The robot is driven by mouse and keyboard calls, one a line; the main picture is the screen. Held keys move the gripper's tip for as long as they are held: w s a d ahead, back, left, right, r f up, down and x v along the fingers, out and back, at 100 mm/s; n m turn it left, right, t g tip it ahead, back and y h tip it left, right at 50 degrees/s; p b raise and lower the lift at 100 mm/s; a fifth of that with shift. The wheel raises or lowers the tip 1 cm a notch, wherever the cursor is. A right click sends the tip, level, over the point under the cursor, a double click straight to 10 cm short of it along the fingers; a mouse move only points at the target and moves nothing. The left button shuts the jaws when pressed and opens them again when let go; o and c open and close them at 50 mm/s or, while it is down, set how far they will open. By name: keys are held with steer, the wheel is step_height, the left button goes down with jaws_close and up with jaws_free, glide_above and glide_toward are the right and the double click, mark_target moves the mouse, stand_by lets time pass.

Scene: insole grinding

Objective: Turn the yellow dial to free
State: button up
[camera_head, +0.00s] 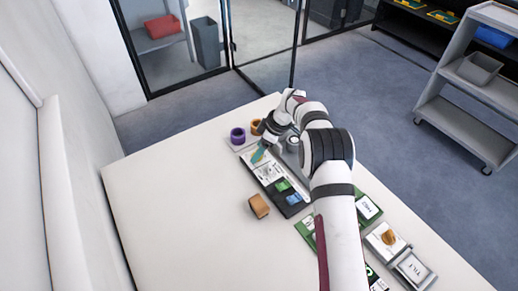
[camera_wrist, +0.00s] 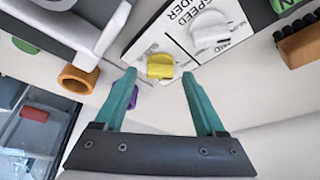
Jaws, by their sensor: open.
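The yellow dial (camera_wrist: 160,66) is on a white panel (camera_wrist: 172,38) with black print that includes "SPEED", in the wrist view. My gripper (camera_wrist: 157,76) is open, with its two teal fingers spread apart and the dial showing between their tips. I cannot tell how much height separates the tips from the dial. A white knob (camera_wrist: 210,33) is beside the yellow dial on the same panel. In the head view my gripper (camera_head: 259,156) is over the far end of the panel (camera_head: 268,172), and the yellow dial cannot be made out there. The dial's setting is not readable.
A purple ring (camera_head: 237,136) and an orange ring (camera_head: 257,126) stand just beyond the panel. A brown block (camera_head: 259,206) lies on the white table (camera_head: 180,215). Green-edged boards and trays (camera_head: 411,268) lie along the right side. The table's left part is clear.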

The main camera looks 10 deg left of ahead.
steer(key=v, duration=1.5)
steer(key=shift+r, duration=0.2)
steer(key=shift+d, duration=0.1)
steer(key=s+d+r+m+h, duration=0.1)
steer(key=s+d+r+m, duration=0.3)
steer(key=s, duration=0.4)
steer(key=s+d+r+m, duration=0.3)
steer(key=s+r+m, duration=0.25)
steer(key=s, duration=0.25)
steer(key=s+d+f+m, duration=0.2)
steer(key=s+m, duration=0.4)
steer(key=s, duration=0.6)
steer(key=s+d+f+m+h, duration=0.1)
steer(key=s+d+f+m, duration=0.2)
steer(key=s+m, duration=0.3)
steer(key=s, duration=0.5)
steer(key=shift+s+f+m+g+h, duration=0.25)
steer(key=shift+s+m+g+h, duration=0.05)
steer(key=shift+s+m+g, duration=0.1)
steer(key=shift+d, duration=0.15)
